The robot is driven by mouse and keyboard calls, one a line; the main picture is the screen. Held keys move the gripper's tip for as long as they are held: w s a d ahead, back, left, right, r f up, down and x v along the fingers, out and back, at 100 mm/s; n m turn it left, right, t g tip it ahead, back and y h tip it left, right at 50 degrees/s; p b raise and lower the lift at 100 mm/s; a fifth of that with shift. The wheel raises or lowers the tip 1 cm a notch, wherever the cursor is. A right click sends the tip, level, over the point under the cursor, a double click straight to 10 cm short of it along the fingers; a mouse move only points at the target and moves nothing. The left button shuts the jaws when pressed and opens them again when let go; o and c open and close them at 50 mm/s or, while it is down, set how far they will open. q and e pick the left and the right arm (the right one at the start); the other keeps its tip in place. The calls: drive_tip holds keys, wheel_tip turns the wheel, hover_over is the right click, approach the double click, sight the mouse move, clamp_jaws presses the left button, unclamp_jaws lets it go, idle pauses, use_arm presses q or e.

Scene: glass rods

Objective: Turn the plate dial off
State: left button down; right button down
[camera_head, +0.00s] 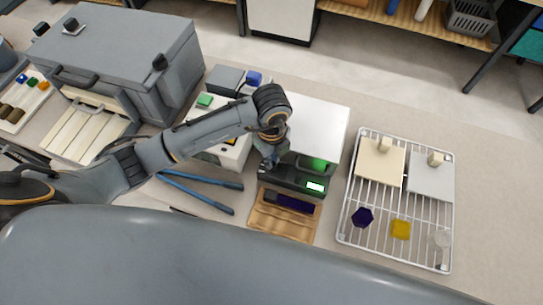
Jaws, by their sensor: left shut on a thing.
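The hot plate (322,122) has a white top and a dark front panel (300,181) with a lit white-green display (315,187). A green glow shows on its front right part. My left gripper (270,162) points down at the left end of this panel, and its fingers are small and partly hidden by my own wrist. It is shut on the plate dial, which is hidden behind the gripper. My right gripper is not in view.
A wire rack (350,190) with two tiles, a purple piece (362,217) and a yellow piece (400,229) stands right. A wooden tray (282,228) holding a dark purple bar lies in front. Blue-handled tongs (200,181) lie left, near a grey furnace (130,50).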

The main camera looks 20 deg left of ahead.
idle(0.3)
use_arm(q)
drive_tip(key=c, duration=1.4)
unclamp_jaws()
drive_tip(key=shift+s+a+r, duration=0.1)
drive_tip(key=shift+r, duration=0.15)
wheel_tip(320, 180, up, 7)
drive_tip(key=shift+f, duration=0.2)
drive_tip(key=shift+r, duration=0.5)
